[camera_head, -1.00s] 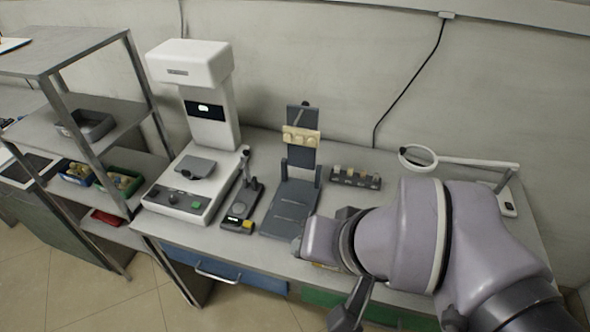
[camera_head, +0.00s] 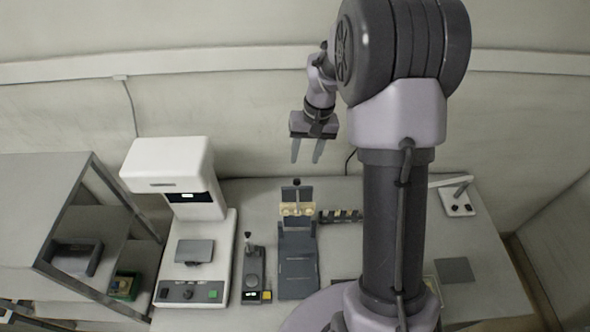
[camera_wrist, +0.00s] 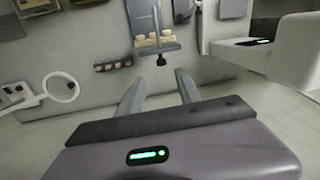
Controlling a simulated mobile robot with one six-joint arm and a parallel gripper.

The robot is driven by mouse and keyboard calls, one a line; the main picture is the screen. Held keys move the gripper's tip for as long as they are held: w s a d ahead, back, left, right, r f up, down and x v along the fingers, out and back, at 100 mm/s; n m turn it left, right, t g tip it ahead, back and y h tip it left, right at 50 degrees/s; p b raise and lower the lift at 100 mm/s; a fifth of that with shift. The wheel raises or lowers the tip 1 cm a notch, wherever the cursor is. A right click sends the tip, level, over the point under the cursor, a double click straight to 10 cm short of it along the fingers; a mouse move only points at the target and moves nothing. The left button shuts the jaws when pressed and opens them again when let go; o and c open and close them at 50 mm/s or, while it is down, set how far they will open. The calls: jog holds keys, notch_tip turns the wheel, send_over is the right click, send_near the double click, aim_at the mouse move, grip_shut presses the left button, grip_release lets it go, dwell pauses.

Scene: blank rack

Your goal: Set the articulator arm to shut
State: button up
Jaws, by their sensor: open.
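The articulator (camera_head: 298,268) is a blue-grey device on the bench with a flat base plate. Its arm (camera_head: 297,194) stands raised at the back, with a beige cast (camera_head: 297,209) on it and a dark knob at its top. In the wrist view the articulator (camera_wrist: 143,17) appears at the top centre, with its beige cast (camera_wrist: 153,40) and dark knob (camera_wrist: 161,60). My gripper (camera_head: 307,155) is open and empty, pointing down above the raised arm and apart from it. Its two fingers (camera_wrist: 160,88) also show in the wrist view, spread apart.
A white machine (camera_head: 180,178) and a small dark device (camera_head: 253,270) stand left of the articulator. A dark block with several small pieces (camera_head: 340,216) is to its right. A metal shelf (camera_head: 45,200) stands at the far left. A ring-shaped magnifier (camera_wrist: 62,88) shows in the wrist view.

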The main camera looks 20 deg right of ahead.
aim_at(298, 180)
jog(key=f, duration=0.3)
jog(key=a+f, duration=0.1)
jog(key=f, duration=0.6)
jog(key=shift+w+a, duration=0.35)
jog(key=shift+w, duration=0.05)
grip_shut()
dwell(0.6)
